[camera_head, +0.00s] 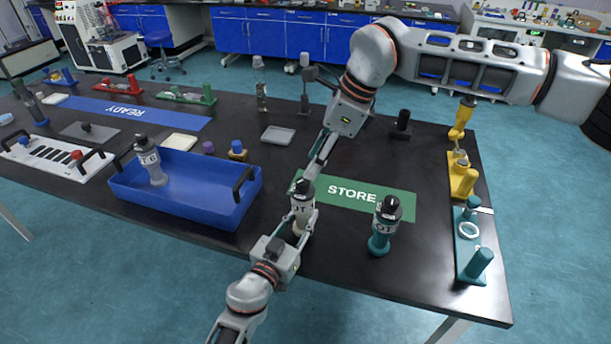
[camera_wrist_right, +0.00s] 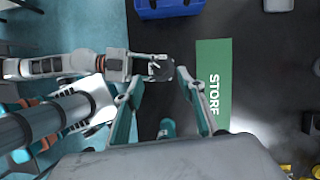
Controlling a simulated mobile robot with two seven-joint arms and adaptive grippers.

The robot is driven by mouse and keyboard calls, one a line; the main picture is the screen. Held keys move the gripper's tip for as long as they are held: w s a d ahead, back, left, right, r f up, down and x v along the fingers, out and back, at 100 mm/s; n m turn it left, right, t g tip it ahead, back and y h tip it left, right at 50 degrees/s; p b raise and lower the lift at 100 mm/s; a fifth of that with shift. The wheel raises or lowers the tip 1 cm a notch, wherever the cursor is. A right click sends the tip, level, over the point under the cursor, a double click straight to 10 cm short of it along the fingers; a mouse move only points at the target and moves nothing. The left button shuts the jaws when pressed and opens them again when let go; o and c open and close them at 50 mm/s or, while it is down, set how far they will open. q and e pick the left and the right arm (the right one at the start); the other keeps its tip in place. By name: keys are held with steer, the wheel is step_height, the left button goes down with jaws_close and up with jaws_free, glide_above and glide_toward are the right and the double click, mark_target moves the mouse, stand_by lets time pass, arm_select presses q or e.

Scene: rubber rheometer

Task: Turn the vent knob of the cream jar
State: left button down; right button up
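The cream jar (camera_head: 302,207) stands upright at the table's front edge, left of the green STORE mat, with a dark knob on top and a partly hidden label. My left gripper (camera_head: 298,238) is closed around its body from the front; in the right wrist view the dark jar top (camera_wrist_right: 161,68) sits at the left gripper's fingers (camera_wrist_right: 150,67). My right gripper (camera_head: 315,168) comes down from above and behind the jar. In its wrist view its two fingers (camera_wrist_right: 168,106) are spread with nothing gripped between them, and the knob lies beyond the tips.
A teal jar (camera_head: 381,238) stands right of the cream jar, on or beside the STORE mat (camera_head: 403,205). A blue tray (camera_head: 215,206) holding a grey jar (camera_head: 151,164) is at left. Yellow (camera_head: 462,178) and teal (camera_head: 468,262) stands line the right edge.

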mark_target(303, 180)
steer(key=x, duration=0.6)
steer(key=c, duration=1.1)
